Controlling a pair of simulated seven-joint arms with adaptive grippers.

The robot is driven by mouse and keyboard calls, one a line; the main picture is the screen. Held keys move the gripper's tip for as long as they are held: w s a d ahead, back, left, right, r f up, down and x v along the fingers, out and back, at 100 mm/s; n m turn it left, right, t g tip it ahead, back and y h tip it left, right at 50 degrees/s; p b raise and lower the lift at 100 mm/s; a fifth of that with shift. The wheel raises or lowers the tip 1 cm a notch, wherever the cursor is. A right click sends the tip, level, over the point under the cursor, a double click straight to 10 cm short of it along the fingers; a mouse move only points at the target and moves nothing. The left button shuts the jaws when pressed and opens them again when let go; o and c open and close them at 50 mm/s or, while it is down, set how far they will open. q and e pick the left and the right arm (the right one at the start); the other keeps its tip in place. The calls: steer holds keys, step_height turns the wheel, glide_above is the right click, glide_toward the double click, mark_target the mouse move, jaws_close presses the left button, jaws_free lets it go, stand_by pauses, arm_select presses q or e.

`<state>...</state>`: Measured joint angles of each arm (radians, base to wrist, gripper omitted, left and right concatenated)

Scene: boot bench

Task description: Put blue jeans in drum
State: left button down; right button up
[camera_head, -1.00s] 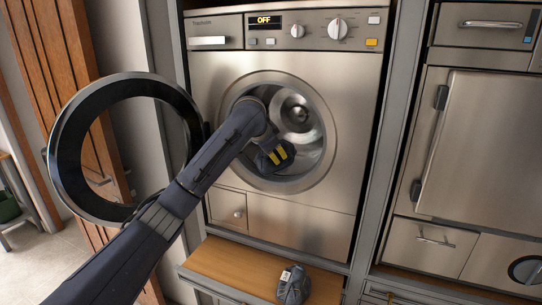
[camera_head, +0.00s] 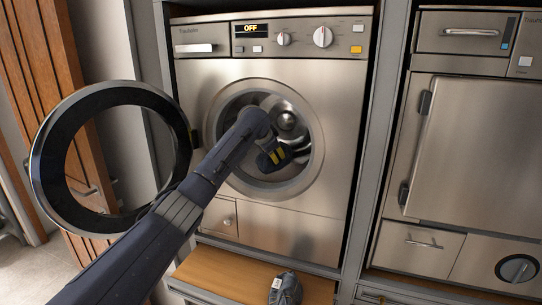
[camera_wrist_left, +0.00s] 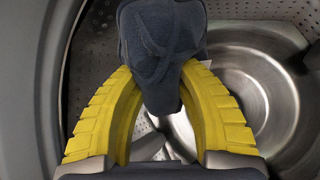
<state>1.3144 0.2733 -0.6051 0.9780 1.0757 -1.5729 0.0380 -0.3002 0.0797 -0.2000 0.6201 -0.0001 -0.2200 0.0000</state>
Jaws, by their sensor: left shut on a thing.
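The washer's round door (camera_head: 48,165) stands open to the left, and its steel drum (camera_head: 285,119) is exposed. My left arm reaches through the opening. My left gripper (camera_head: 277,156) is inside the mouth of the drum. In the left wrist view its yellow fingers (camera_wrist_left: 160,110) are shut on dark blue folded jeans (camera_wrist_left: 162,45), with the perforated drum wall behind. The jeans hang in the fingers, apart from the drum's back as far as I can see. My right gripper is not in view.
A second grey-blue folded cloth (camera_head: 286,289) with a white tag lies on the wooden shelf (camera_head: 225,270) below the washer. The washer display (camera_head: 250,28) reads OFF. A second appliance (camera_head: 465,150) stands at the right with its door shut.

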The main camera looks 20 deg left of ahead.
arm_select(q)
steer(key=shift+w+d+f, duration=0.15)
steer(key=shift+w+f, duration=0.05)
steer(key=shift+w, duration=1.15)
steer(key=shift+w+d+f, duration=0.1)
steer(key=shift+w+f, duration=0.05)
steer(key=shift+w, duration=1.15)
steer(key=shift+w+f, duration=0.15)
steer(key=shift+w, duration=0.15)
steer(key=shift+w+f, duration=0.1)
steer(key=shift+w, duration=0.05)
steer(key=c, duration=0.9)
jaws_free()
steer(key=shift+o, duration=0.2)
steer(key=shift+f, duration=0.2)
steer(key=shift+s+r, duration=0.3)
steer(key=shift+r, duration=0.15)
steer(key=shift+v, duration=2.15)
steer(key=s+a, duration=0.1)
steer(key=s, duration=1.1)
steer(key=shift+a, duration=0.35)
